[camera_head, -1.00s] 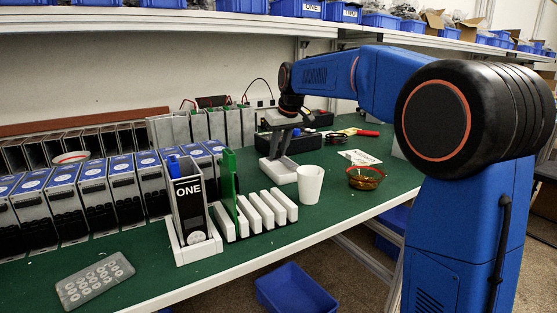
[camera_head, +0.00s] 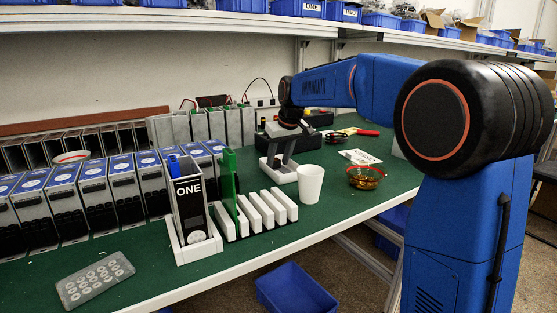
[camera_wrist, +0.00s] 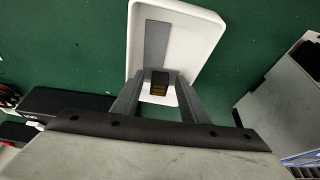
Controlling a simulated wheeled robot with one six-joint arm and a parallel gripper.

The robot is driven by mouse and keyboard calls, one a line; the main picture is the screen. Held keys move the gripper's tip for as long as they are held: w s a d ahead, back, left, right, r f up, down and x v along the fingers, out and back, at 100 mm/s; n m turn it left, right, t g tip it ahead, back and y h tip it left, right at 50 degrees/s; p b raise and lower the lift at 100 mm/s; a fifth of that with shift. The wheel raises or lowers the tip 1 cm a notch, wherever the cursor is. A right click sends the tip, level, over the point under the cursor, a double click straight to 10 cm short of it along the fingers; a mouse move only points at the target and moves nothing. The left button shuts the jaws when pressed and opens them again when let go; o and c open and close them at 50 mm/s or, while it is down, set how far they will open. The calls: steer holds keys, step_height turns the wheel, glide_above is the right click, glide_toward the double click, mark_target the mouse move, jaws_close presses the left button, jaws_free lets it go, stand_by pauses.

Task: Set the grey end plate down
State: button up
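My gripper (camera_head: 278,163) points down at a white tray (camera_head: 287,178) at the back of the green bench. In the wrist view its two grey fingers (camera_wrist: 159,84) stand apart at the near end of the same tray (camera_wrist: 200,35). A small dark block with yellowish marks (camera_wrist: 160,80) shows between the fingertips, with a gap to each finger. A flat grey strip (camera_wrist: 157,45) lies in the tray just beyond it. It may be the grey end plate, but I cannot tell for sure. The fingertips' height above the tray is unclear.
A white cup (camera_head: 310,185) stands close right of the tray, with an amber bowl (camera_head: 366,178) beyond it. A white slotted rack (camera_head: 265,212) and a module marked ONE (camera_head: 189,210) stand left in front. A black case (camera_wrist: 65,103) is near the gripper.

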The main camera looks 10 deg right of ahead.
steer(key=shift+r, duration=0.1)
steer(key=v, duration=1.2)
